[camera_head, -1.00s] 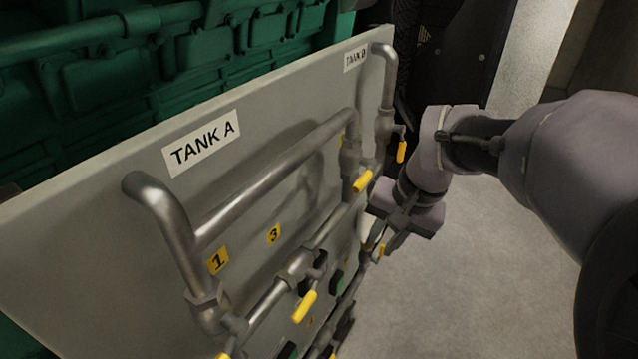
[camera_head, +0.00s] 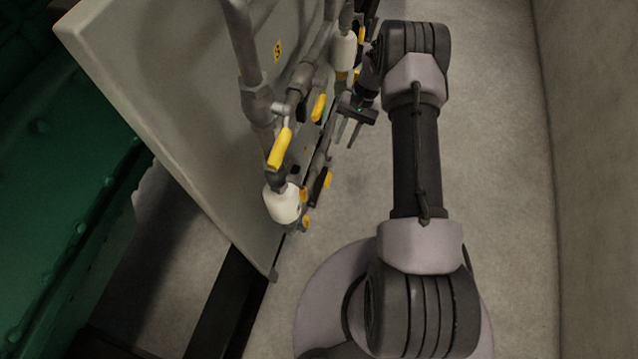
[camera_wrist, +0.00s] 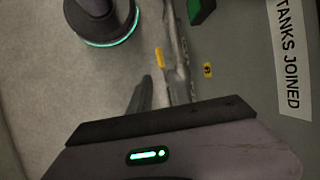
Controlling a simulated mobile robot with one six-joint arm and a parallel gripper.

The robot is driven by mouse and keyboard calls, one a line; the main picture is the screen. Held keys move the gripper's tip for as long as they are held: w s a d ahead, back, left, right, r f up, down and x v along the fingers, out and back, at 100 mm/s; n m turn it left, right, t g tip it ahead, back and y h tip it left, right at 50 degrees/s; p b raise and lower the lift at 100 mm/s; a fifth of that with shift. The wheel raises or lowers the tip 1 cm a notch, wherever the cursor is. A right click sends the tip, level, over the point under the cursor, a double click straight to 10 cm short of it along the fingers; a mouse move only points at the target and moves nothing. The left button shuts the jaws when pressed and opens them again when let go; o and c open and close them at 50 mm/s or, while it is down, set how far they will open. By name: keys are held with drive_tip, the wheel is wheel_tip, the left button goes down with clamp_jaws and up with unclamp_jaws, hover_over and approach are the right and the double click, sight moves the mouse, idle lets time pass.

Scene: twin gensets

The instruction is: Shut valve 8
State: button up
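My gripper (camera_head: 347,134) hangs to the right of the pipework in the head view, with its two fingers apart and nothing seen between them. In the wrist view the fingers (camera_wrist: 150,95) point at a yellow valve handle (camera_wrist: 159,58) on a grey pipe. A small yellow number tag (camera_wrist: 207,70) is on the panel beside that pipe; its digit is too small to read for certain. I cannot tell which handle belongs to valve 8. Whether a finger touches the handle is not clear.
The grey panel (camera_head: 140,75) carries several pipes and yellow handles, including one near the front (camera_head: 280,148). A white cylinder (camera_head: 282,204) sits below it. A "TANKS JOINED" label (camera_wrist: 290,55) is on the panel. Floor (camera_head: 500,150) is clear up to the right wall (camera_head: 590,150).

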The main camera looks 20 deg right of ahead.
sight(328, 178)
drive_tip(key=b+x, duration=0.1)
drive_tip(key=x, duration=0.7)
drive_tip(key=b+x, duration=0.2)
drive_tip(key=x, duration=0.5)
drive_tip(key=shift+d+f, duration=0.1)
drive_tip(key=shift+f, duration=0.35)
clamp_jaws()
drive_tip(key=shift+r, duration=0.1)
